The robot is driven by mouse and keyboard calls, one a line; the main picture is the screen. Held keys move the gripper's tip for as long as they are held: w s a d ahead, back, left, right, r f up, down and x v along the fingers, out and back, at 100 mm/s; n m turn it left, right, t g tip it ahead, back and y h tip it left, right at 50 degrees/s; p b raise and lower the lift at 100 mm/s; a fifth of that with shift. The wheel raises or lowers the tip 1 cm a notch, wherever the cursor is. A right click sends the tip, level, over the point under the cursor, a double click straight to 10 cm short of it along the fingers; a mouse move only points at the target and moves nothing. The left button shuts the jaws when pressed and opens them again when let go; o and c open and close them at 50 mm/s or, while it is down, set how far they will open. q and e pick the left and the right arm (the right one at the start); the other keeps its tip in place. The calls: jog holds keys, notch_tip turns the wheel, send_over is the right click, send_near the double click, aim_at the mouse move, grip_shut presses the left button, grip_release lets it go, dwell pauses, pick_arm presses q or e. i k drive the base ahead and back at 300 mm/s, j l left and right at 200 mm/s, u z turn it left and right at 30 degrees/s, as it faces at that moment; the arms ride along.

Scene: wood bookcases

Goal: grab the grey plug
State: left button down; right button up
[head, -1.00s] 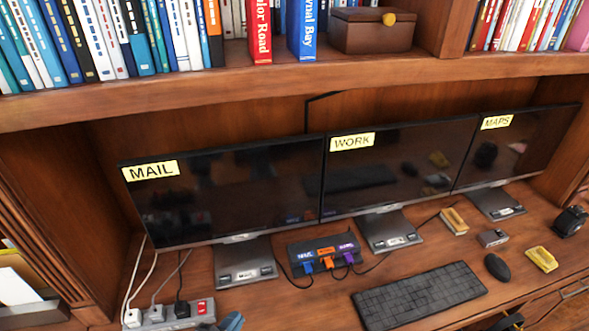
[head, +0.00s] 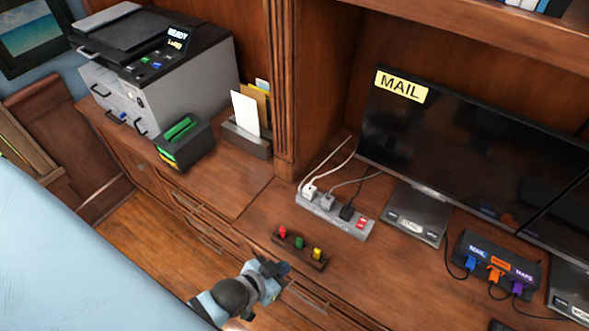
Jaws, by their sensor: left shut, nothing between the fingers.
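The grey plug (head: 327,201) sits in the grey power strip (head: 318,212) on the desk, with its grey cord running up behind. A white plug (head: 309,191) is beside it on the left and a black plug (head: 346,212) on the right. A red switch (head: 361,223) is at the strip's right end. My left gripper (head: 275,267) is shut and empty at the desk's front edge, below and left of the strip and apart from it. My right gripper is out of view.
A small wooden rack (head: 300,252) with red, green and yellow pegs lies between my left gripper and the strip. The MAIL monitor (head: 450,140) stands right of the strip, a cable hub (head: 495,262) further right. A printer (head: 160,75) and letter holder (head: 246,137) are left.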

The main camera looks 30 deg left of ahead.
aim_at(326, 204)
jog(key=u, duration=0.65)
jog(key=i+j+z, duration=0.25)
jog(key=j+z, duration=0.2)
jog(key=j, duration=1.15)
jog(key=j+z, duration=0.45)
jog(key=j, duration=1.1)
